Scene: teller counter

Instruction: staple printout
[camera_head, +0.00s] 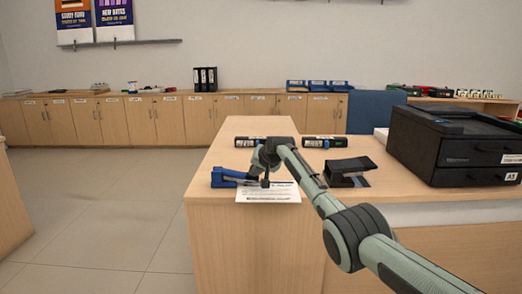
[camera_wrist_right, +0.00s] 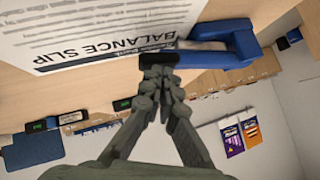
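A blue stapler (camera_head: 228,178) lies at the counter's left front. It also shows in the right wrist view (camera_wrist_right: 228,48), with a grey metal part along it. A white printout headed "BALANCE SLIP" (camera_head: 270,195) lies at the counter's front edge, at the stapler's right end; its print shows large in the wrist view (camera_wrist_right: 90,30). My right gripper (camera_head: 265,182) points down at the stapler's right end over the paper. In the wrist view its fingers (camera_wrist_right: 158,72) are together beside a dark piece; whether they touch the stapler is unclear. My left gripper is out of view.
A black stand-like item (camera_head: 348,172) and a black drawer unit (camera_head: 455,145) stand to the right on the counter. Dark boxes with green ends (camera_head: 322,142) lie behind. Cabinets (camera_head: 150,120) line the far wall. Floor to the left is clear.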

